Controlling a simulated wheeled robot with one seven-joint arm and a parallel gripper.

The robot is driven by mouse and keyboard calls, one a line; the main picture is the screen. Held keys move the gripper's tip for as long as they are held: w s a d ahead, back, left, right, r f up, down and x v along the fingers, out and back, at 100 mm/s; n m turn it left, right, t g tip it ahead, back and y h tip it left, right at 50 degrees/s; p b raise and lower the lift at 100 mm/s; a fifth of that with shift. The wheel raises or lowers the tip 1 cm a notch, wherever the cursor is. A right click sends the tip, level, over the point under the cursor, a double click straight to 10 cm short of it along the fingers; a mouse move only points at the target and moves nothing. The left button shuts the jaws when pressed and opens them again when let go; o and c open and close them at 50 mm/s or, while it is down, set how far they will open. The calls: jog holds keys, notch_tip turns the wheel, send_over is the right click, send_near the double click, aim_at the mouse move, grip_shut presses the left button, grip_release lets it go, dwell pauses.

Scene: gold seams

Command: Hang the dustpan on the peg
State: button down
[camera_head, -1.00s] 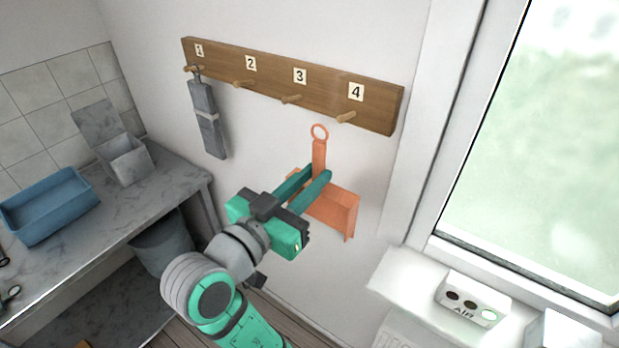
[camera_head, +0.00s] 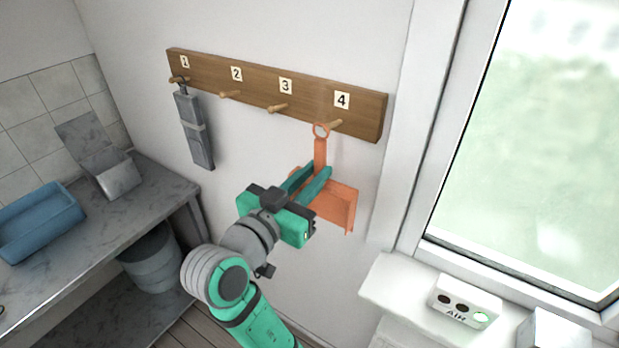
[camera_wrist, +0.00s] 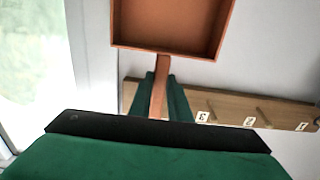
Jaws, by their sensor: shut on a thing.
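The orange dustpan (camera_head: 335,205) hangs upright in my gripper (camera_head: 318,172), pan down and ring (camera_head: 321,130) up. My gripper is shut on its handle; the wrist view shows the handle (camera_wrist: 158,98) between the two green fingers (camera_wrist: 160,85). The ring is at the height of peg 4 (camera_head: 332,124) and overlaps its tip in the head view. I cannot tell whether the peg is through the ring or behind it. The wooden peg board (camera_head: 300,92) carries labels 1 to 4. Pegs 2 (camera_head: 229,94) and 3 (camera_head: 278,107) are bare.
A grey long object (camera_head: 195,130) hangs on peg 1. A window (camera_head: 540,140) and a sill with a white AIR box (camera_head: 465,302) are at the right. A counter with a blue tub (camera_head: 40,225) is at the left, a grey bin (camera_head: 150,258) below it.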

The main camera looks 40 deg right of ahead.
jog(key=shift+x, duration=2)
jog(key=shift+w+d+f, duration=0.25)
jog(key=shift+d+f, duration=0.35)
